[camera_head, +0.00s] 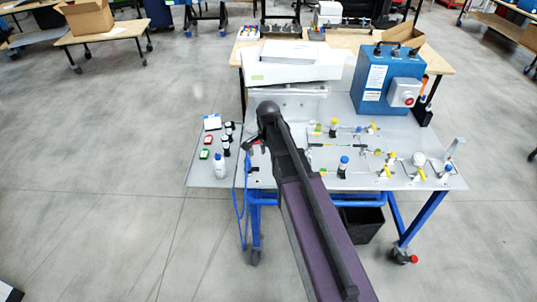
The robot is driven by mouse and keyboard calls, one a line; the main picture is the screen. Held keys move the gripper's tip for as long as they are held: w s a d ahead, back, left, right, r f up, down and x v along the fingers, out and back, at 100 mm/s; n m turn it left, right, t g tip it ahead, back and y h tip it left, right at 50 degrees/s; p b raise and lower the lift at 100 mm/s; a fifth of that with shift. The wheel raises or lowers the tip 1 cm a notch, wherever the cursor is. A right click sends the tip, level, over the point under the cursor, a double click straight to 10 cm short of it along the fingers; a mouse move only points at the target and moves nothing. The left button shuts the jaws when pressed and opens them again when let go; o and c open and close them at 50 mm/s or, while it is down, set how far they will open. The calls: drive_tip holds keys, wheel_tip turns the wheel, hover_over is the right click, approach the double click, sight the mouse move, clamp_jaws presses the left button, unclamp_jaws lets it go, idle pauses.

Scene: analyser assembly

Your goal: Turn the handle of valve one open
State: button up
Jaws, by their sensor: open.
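Several small valves with yellow handles stand on the grey panel top of the cart. Two valves (387,171) (420,173) are near its front right, and more sit further back among fittings and thin tubes. I cannot read any label, so I cannot tell which is valve one. My arm reaches up from the bottom and bends at a dark joint. My gripper (252,146) shows small and dark left of the arm, partly hidden, over the left part of the cart top. It is open and apart from the yellow-handled valves.
A white bottle (219,166), dark-capped vials and small red and green boxes stand at the cart's left. A blue box (387,80) with a red button is at the back right, beside a white device (293,64). The floor left of the cart is clear.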

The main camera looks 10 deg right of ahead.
drive_tip(key=shift+s, duration=0.1)
drive_tip(key=s+n, duration=1.2)
drive_tip(key=s, duration=0.4)
drive_tip(key=shift+s+a, duration=0.15)
drive_tip(key=shift+a, duration=0.3)
drive_tip(key=shift+s, duration=0.1)
